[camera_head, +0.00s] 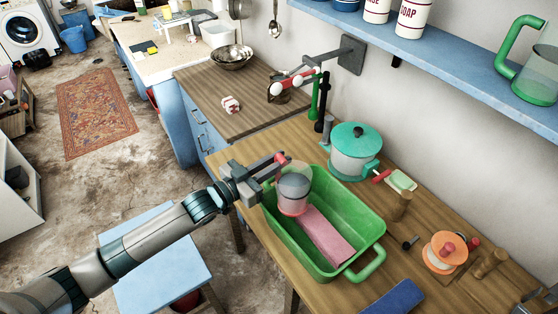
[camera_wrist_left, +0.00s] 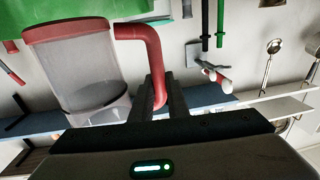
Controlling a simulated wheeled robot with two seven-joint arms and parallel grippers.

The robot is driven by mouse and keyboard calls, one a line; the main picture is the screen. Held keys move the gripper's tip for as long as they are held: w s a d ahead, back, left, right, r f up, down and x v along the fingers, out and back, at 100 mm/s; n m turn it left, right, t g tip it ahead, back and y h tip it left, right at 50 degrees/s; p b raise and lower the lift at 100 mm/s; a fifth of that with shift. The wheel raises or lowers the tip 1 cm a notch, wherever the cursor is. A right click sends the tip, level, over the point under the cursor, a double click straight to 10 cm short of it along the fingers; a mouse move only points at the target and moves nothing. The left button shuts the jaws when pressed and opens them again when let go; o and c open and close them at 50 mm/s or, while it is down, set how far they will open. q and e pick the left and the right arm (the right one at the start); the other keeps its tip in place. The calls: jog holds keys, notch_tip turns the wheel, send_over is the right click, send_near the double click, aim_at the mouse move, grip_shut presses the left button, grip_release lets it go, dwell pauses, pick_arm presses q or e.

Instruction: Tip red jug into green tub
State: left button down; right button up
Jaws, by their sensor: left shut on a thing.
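The red jug (camera_head: 294,190) has a clear body with red trim and a red handle. In the head view it looks roughly upright over the left end of the green tub (camera_head: 374,236), with something grey showing inside. My left gripper (camera_head: 270,170) is shut on the jug's handle, left of its body. In the left wrist view the jug (camera_wrist_left: 72,75) is at upper left, and its red handle (camera_wrist_left: 153,55) runs down between the fingers (camera_wrist_left: 160,95). A pink slab (camera_head: 326,235) lies in the tub. My right gripper is not in view.
A teal lidded pot (camera_head: 353,155) stands behind the tub, near a wall-mounted arm (camera_head: 318,70). An orange spool-like thing (camera_head: 445,252) and wooden pegs are to the right. A blue block (camera_head: 395,297) lies in front. A blue shelf (camera_head: 440,62) hangs above.

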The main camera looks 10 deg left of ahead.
aim_at(279, 153)
pick_arm(q)
jog(key=shift+r, duration=0.2)
dwell(0.4)
jog(key=shift+r+m+p, duration=0.3)
jog(key=shift+r+m, duration=0.65)
jog(key=shift+m, duration=0.05)
jog(key=shift+r, duration=0.1)
jog(key=shift+s+d+r, duration=0.1)
jog(key=shift+r, duration=0.05)
jog(key=shift+s+d+r+m+t, duration=0.15)
jog(key=shift+r+m+t, duration=0.15)
jog(key=shift+r+m, duration=0.5)
jog(key=shift+f, duration=0.2)
jog(key=shift+r+m, duration=0.1)
jog(key=shift+m, duration=0.3)
jog(key=shift+s+d+r+m+h, duration=0.25)
jog(key=shift+s+r+m+h, duration=0.25)
jog(key=shift+m, duration=0.5)
jog(key=shift+d+r, duration=0.1)
jog(key=shift+r, duration=0.05)
